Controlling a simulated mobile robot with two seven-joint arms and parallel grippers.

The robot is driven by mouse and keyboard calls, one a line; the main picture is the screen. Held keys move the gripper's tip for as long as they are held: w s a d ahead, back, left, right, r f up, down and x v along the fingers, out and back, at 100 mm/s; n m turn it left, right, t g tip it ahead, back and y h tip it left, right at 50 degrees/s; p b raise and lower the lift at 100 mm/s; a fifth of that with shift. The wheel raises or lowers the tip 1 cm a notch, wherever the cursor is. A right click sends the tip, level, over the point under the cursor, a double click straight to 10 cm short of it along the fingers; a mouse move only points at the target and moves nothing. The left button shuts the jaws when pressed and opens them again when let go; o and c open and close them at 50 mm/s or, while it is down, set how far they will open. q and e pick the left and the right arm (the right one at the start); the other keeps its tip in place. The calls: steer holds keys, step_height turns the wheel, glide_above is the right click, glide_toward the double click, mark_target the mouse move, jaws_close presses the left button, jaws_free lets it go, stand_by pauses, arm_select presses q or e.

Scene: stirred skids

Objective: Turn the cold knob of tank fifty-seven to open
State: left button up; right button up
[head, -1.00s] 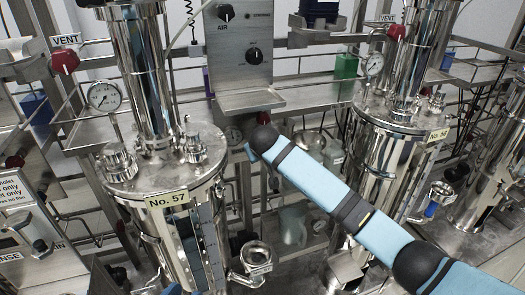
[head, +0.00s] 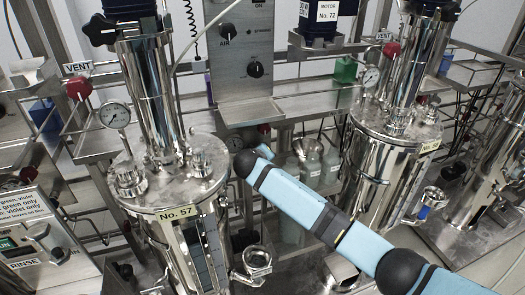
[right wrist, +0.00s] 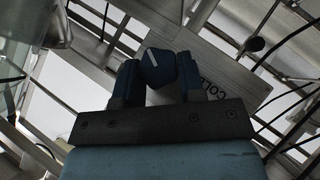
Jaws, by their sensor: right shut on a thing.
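Tank fifty-seven (head: 205,238) is a shiny steel vessel left of centre in the head view, with a yellow "No. 57" label (head: 180,212). In the right wrist view, the dark blue cold knob (right wrist: 160,68) has a white pointer line and sits on a metal plate. Part of the word "COLD" (right wrist: 212,88) shows on the plate. My right gripper (right wrist: 157,78) has its two fingers on either side of the knob and is shut on it. In the head view my right arm reaches in beside the tank, and its gripper is hidden. My left gripper is out of view.
A second tank (head: 385,165) stands right of my right arm. A rinse panel (head: 45,235) is at the lower left. A steel control panel (head: 240,60) with an air knob (head: 227,32) rises behind. Pipes and rails leave little free room.

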arm_select(q)
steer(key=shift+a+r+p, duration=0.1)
steer(key=shift+p, duration=0.25)
arm_select(e)
steer(key=shift+a+f+n+t+h, duration=0.1)
steer(key=shift+n+t+h, duration=0.4)
steer(key=shift+n+h, duration=0.15)
steer(key=o, duration=0.9)
